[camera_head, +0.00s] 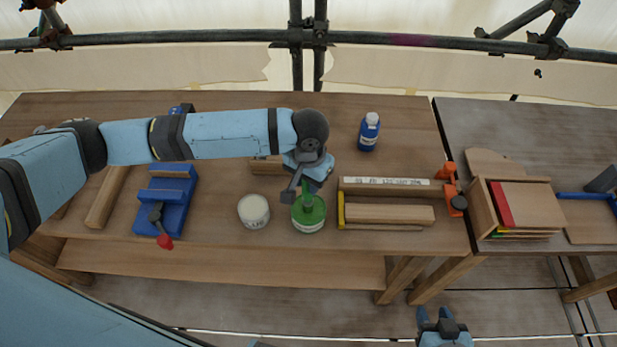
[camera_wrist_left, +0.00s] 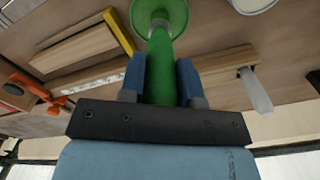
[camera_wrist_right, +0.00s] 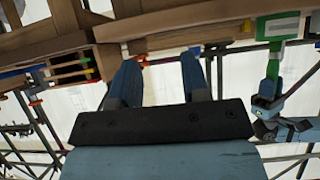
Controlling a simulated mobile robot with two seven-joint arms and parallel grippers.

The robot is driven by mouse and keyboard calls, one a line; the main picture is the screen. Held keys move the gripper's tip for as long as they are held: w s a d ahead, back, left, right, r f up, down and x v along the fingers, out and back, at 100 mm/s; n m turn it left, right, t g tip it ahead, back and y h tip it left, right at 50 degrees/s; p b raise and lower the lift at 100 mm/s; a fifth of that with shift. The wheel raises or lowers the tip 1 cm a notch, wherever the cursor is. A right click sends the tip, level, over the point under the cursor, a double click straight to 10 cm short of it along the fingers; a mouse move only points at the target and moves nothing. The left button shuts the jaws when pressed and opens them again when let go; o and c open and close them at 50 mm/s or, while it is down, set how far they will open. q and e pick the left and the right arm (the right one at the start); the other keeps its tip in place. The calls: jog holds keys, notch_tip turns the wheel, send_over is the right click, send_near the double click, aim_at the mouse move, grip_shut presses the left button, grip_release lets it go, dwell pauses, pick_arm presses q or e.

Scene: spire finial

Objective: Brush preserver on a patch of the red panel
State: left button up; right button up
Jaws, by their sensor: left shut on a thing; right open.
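My left gripper (camera_head: 303,187) is shut on the green handle of the brush (camera_wrist_left: 160,65). The brush points down at the green can (camera_head: 308,226) near the table's front edge; its lower end is at the can's green top, and its bristles are hidden. The can's green top also shows in the left wrist view (camera_wrist_left: 174,10). The panel with a red strip (camera_head: 502,204) lies tilted on the wooden box at the right, well away from the brush. My right gripper (camera_head: 435,315) is open and empty, low in front of the tables.
A white can (camera_head: 253,211) stands left of the green can. Wood blocks (camera_head: 388,213) and an orange clamp (camera_head: 447,172) lie to its right. A blue bottle (camera_head: 369,131) stands behind. A blue vise (camera_head: 165,200) is at the left. A gap separates the two tables.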

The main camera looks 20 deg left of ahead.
pick_arm(q)
jog(key=shift+r+p, duration=0.8)
jog(key=shift+r, duration=0.15)
notch_tip(320, 180, up, 3)
jog(key=p, duration=0.3)
jog(key=shift+w+p, duration=0.1)
jog(key=shift+p, duration=0.2)
jog(key=shift+r+p, duration=0.3)
jog(key=shift+r, duration=0.7)
pick_arm(e)
jog(key=shift+m, duration=0.4)
jog(key=r, duration=0.5)
jog(key=shift+s+d, duration=0.2)
jog(key=shift+d, duration=0.15)
jog(key=shift+w, duration=0.1)
